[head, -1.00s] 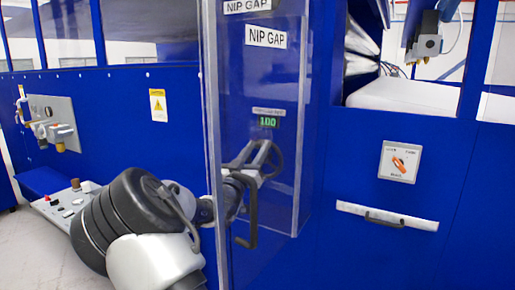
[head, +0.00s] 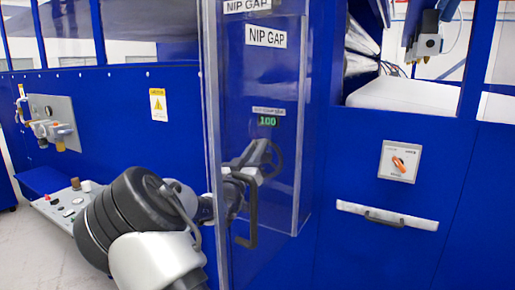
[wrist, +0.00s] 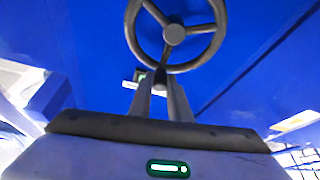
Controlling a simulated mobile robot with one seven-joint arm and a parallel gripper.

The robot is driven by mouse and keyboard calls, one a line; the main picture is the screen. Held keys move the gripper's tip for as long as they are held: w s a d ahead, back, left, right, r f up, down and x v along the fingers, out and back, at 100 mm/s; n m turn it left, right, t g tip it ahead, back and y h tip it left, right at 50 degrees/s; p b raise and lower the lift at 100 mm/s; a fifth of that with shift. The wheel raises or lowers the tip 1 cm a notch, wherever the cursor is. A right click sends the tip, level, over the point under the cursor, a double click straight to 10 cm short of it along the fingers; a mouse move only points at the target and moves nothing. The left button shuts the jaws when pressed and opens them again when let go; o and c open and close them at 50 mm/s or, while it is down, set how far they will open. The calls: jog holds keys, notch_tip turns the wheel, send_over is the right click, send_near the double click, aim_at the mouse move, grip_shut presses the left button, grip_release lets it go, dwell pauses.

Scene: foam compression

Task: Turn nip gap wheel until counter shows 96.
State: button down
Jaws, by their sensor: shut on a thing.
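The dark nip gap wheel (head: 277,160) is on the blue machine front, seen through a clear panel in the head view. Its spokes and hub (wrist: 174,34) show at the top of the wrist view. The green counter (head: 268,121) above the wheel reads 100. My gripper (head: 262,152) is at the wheel's left side in the head view. The exact contact is partly hidden by the fingers.
A clear panel (head: 225,100) with a dark handle (head: 250,222) stands close to my forearm. A NIP GAP label (head: 265,37) is above the counter. A control shelf (head: 62,209) is at left.

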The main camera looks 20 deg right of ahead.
notch_tip(320, 180, down, 10)
jog(key=w+a+n+g+y+p, duration=0.2)
jog(key=n+g+y+p, duration=0.2)
jog(key=n, duration=2.4)
jog(key=shift+w+n+g+y+p, duration=0.35)
jog(key=shift+y+p, duration=1.15)
jog(key=shift+p, duration=1.05)
jog(key=shift+f, duration=0.1)
jog(key=shift+s, duration=0.1)
jog(key=c, duration=1.7)
grip_release()
jog(key=shift+o, duration=0.2)
